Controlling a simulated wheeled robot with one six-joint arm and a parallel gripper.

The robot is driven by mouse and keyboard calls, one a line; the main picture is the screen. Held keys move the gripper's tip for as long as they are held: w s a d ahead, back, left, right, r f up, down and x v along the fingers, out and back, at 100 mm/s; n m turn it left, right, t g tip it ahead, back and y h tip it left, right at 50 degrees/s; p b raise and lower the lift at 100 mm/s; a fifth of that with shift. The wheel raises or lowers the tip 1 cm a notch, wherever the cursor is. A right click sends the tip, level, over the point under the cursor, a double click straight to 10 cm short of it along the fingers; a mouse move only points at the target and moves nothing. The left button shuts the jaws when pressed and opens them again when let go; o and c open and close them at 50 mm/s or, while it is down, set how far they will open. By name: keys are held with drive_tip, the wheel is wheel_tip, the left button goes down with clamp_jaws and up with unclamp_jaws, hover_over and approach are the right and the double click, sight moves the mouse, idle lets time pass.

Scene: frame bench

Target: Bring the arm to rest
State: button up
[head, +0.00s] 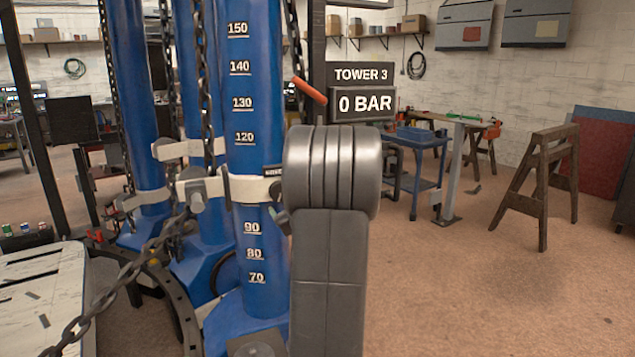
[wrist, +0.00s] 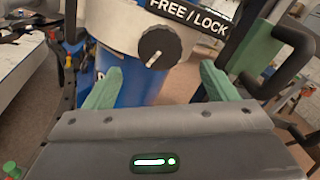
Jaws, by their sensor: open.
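My gripper (wrist: 161,70) shows in the wrist view with two green fingers spread wide and nothing between them in its grasp. Just beyond the fingertips is a black round knob (wrist: 160,42) with a white pointer mark. The knob sits on a pale collar (wrist: 118,22) beneath a FREE / LOCK label (wrist: 188,14), in front of a blue column (wrist: 135,88). A gap shows between the knob and each finger. In the head view my grey arm stands upright in the middle and hides most of my gripper.
Blue numbered towers (head: 255,75) with chains stand left of my arm. A sign (head: 361,103) reads TOWER 3, 0 BAR. A black handle (wrist: 285,55) is right of the fingers.

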drive_tip(key=v, duration=0.5)
drive_tip(key=p+x, duration=0.3)
drive_tip(key=x, duration=1)
drive_tip(key=shift+w+a+r, duration=0.1)
drive_tip(key=shift+w+a, duration=0.1)
drive_tip(key=shift+w, duration=0.1)
drive_tip(key=m+p, duration=0.1)
drive_tip(key=p, duration=0.2)
drive_tip(key=shift+s+d+r, duration=0.15)
drive_tip(key=shift+s, duration=0.05)
drive_tip(key=shift+m+p, duration=0.3)
drive_tip(key=shift+p, duration=0.5)
drive_tip(key=m+p, duration=0.2)
drive_tip(key=p, duration=0.4)
drive_tip(key=s+d+b, duration=0.2)
drive_tip(key=s+b, duration=0.1)
drive_tip(key=s, duration=0.4)
drive_tip(key=s+d+f+n+b, duration=0.1)
drive_tip(key=s+d+b, duration=0.1)
drive_tip(key=s, duration=0.5)
drive_tip(key=shift+g+y+b, duration=0.3)
drive_tip(key=shift+b, duration=0.15)
